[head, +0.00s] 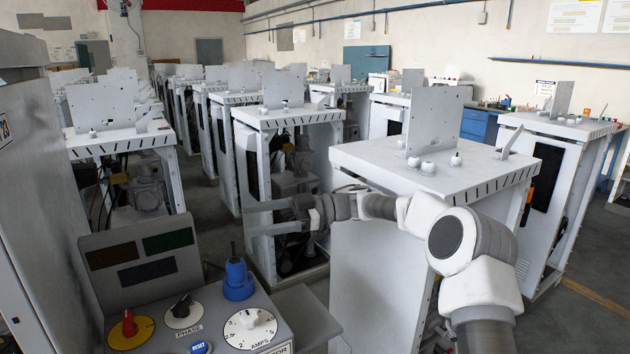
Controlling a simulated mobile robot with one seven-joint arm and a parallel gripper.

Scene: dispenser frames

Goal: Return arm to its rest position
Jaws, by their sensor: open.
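My arm (462,238) rises from the bottom right and bends left in front of a white dispenser frame (385,275). My gripper (262,217) is at the arm's far end, pointing left. Its two fingers are apart, with nothing visible between them. Behind it stands another open white frame (262,190) with dark machinery inside. I cannot tell the exact gap between the fingers and that frame.
A control panel (195,318) with a red knob (130,323), dials and a blue plug (237,279) stands at lower left. A grey cabinet wall (40,200) fills the left edge. Several white frames stand in rows. Floor shows at lower right.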

